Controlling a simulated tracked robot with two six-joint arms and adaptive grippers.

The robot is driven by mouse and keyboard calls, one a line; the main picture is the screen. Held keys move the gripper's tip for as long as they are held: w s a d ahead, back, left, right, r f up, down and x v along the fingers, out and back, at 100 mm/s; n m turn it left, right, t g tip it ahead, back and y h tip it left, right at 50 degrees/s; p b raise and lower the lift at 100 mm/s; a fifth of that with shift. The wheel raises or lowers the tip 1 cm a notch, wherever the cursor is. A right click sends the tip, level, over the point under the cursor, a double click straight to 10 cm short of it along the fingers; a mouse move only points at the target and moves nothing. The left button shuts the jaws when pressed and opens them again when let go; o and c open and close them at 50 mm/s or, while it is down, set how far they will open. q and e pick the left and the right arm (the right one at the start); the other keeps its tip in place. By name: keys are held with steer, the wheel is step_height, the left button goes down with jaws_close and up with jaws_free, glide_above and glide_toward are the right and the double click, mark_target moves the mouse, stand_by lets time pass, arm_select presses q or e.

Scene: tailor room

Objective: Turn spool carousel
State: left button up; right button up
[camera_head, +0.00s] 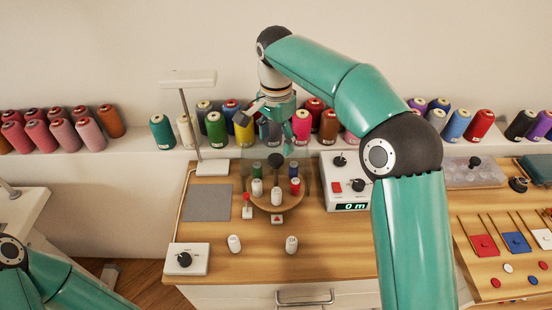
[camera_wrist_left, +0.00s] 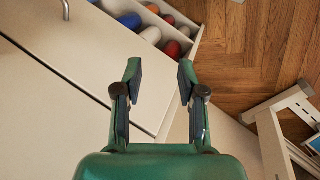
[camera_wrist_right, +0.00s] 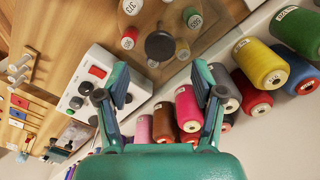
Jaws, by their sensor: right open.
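The spool carousel (camera_head: 262,204) is a round wooden tray on the table, with a dark round knob (camera_head: 275,161) standing at its middle. Several small spools stand around it, among them a white spool (camera_head: 276,196) at the front and a red spool (camera_head: 295,187) at the right. The knob also shows in the right wrist view (camera_wrist_right: 160,45), beyond the fingertips. My right gripper (camera_head: 268,130) is open and empty, above and behind the carousel, apart from the knob. My left gripper (camera_wrist_left: 159,68) is open and empty, over a white cabinet; the head view does not show it.
A control box (camera_head: 346,186) with a display stands right of the carousel. A lamp stand (camera_head: 188,115) stands behind left. Two white spools (camera_head: 234,243) (camera_head: 291,244) stand in front. A box with a knob (camera_head: 188,259) is front left. Large thread cones (camera_head: 216,129) line the shelf behind.

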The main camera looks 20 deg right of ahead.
mark_target(276, 158)
step_height(276, 158, down, 6)
steer(key=shift+r, duration=0.1)
steer(key=shift+c, duration=0.3)
jaws_close()
